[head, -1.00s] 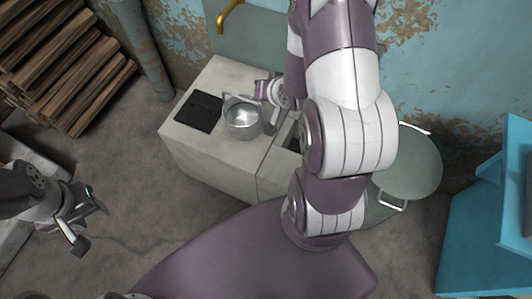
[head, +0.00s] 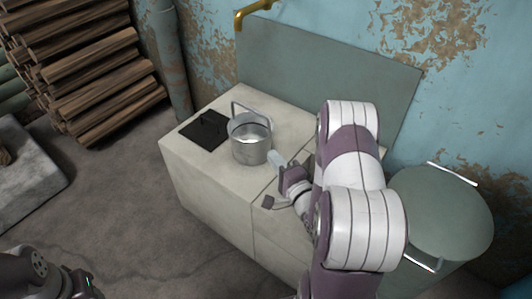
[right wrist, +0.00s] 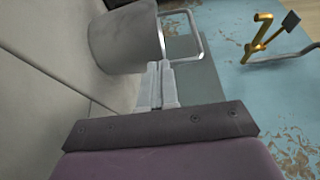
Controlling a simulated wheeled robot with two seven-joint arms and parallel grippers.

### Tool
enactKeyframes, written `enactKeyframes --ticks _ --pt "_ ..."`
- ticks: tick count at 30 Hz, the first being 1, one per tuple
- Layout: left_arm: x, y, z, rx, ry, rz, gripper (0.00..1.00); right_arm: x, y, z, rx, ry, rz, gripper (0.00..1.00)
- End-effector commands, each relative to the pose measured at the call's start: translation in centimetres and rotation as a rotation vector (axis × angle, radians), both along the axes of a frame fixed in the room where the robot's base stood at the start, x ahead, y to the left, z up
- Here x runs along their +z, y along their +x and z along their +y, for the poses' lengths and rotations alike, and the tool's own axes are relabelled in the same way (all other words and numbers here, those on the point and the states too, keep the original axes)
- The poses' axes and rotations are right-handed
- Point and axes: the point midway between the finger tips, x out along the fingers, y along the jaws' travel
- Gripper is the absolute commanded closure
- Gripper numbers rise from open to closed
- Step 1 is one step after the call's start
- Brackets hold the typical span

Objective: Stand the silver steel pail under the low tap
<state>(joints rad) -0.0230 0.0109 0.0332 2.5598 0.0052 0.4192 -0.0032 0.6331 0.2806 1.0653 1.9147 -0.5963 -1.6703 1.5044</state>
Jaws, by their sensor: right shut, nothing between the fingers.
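The silver steel pail (head: 251,150) stands upright on the pale counter, its wire handle (head: 236,107) raised; it also shows in the right wrist view (right wrist: 122,42). The brass tap (head: 252,11) comes from the wall at the top of the head view, and shows at upper right in the right wrist view (right wrist: 262,36). My left gripper (head: 82,288) is partly cut off at bottom left.
A black plate (head: 205,130) lies left of the pail on the counter (head: 205,180). A large green-grey lidded drum (head: 440,210) stands at right. A grey-green panel (head: 320,65) backs the counter. Stacked logs (head: 90,60) and a pipe (head: 170,60) are at left.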

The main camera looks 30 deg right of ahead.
Motion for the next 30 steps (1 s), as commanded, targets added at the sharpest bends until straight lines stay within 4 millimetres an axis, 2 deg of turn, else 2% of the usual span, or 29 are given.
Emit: enactKeyframes --ticks 3,9,24,26,30 --pt "-1.6 0.0 0.0 0.0 0.0 0.0 0.58 -0.5 2.3 0.0 0.003 -0.001 -0.003 1.0" --pt "-2.6 0.0 0.0 0.0 0.0 0.0 0.58 -0.2 4.8 -0.2 0.0 -0.001 -0.001 1.0" --pt "-2.5 0.0 0.0 0.0 0.0 0.0 0.58 0.1 5.8 -0.2 0.0 0.0 0.001 1.0" --pt "-2.3 0.0 0.0 0.0 0.0 0.0 0.58 0.1 6.8 -0.3 0.001 -0.001 0.001 1.0" --pt "-2.0 0.0 0.0 0.0 0.0 0.0 0.58 0.1 9.9 -0.4 0.002 -0.002 0.0 1.0"
